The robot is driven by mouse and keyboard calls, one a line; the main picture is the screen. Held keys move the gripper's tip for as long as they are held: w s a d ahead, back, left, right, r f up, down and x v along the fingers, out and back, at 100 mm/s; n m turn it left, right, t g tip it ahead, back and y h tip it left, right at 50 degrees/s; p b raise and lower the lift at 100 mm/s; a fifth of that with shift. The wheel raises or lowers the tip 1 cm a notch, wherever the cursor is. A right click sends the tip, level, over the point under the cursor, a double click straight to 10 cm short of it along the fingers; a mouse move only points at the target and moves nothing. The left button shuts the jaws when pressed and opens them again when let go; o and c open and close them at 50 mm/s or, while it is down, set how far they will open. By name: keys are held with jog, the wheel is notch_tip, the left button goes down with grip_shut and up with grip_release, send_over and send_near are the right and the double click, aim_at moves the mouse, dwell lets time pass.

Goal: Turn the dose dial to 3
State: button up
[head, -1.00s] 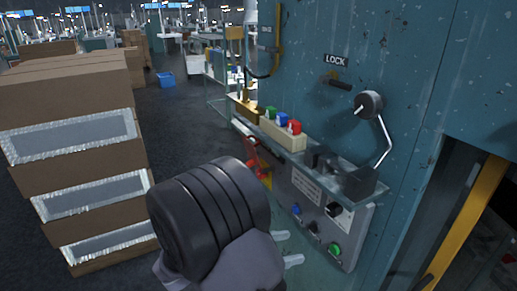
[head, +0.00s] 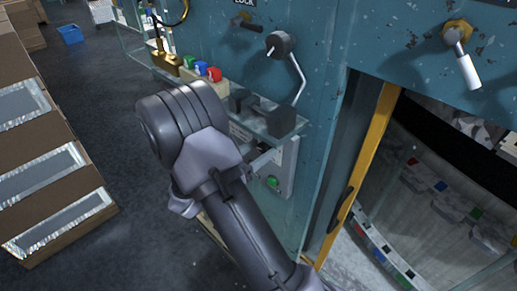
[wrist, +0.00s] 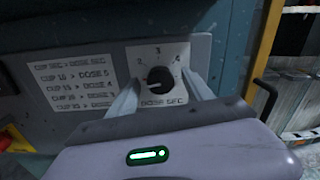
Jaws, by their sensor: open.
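The dose dial (wrist: 160,80) is a black round knob on a white plate marked "DOSE SEC" in the wrist view. The digit 3 stands above the knob, with 2 to its left and 4 to its right. A pale mark shows low on the knob's left, but I cannot tell exactly where it points. My gripper (wrist: 161,75) is open, its two pale fingers on either side of the knob. I cannot tell whether they touch it. In the head view my arm hides the dial.
A label plate (wrist: 75,85) listing cup and dose values is left of the dial. In the head view, a green button (head: 272,183) is on the grey panel below a glass shelf (head: 225,110) with coloured blocks. A yellow-edged opening (head: 365,165) lies right; boxes (head: 50,150) stand left.

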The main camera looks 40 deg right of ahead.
jog(key=shift+c, duration=0.2)
grip_shut()
jog(key=m+b, duration=0.4)
jog(key=b, duration=0.1)
jog(key=shift+f+m, duration=0.2)
jog(key=shift+m, duration=0.2)
jog(key=m+b, duration=0.5)
jog(key=b, duration=0.1)
jog(key=shift+s+f, duration=0.1)
jog(key=m+b, duration=0.7)
jog(key=b, duration=0.3)
jog(key=shift+s, duration=0.1)
jog(key=m+b, duration=0.2)
jog(key=b, duration=0.1)
jog(key=shift+t+b, duration=0.3)
jog(key=shift+r+m, duration=0.25)
jog(key=shift+m, duration=0.15)
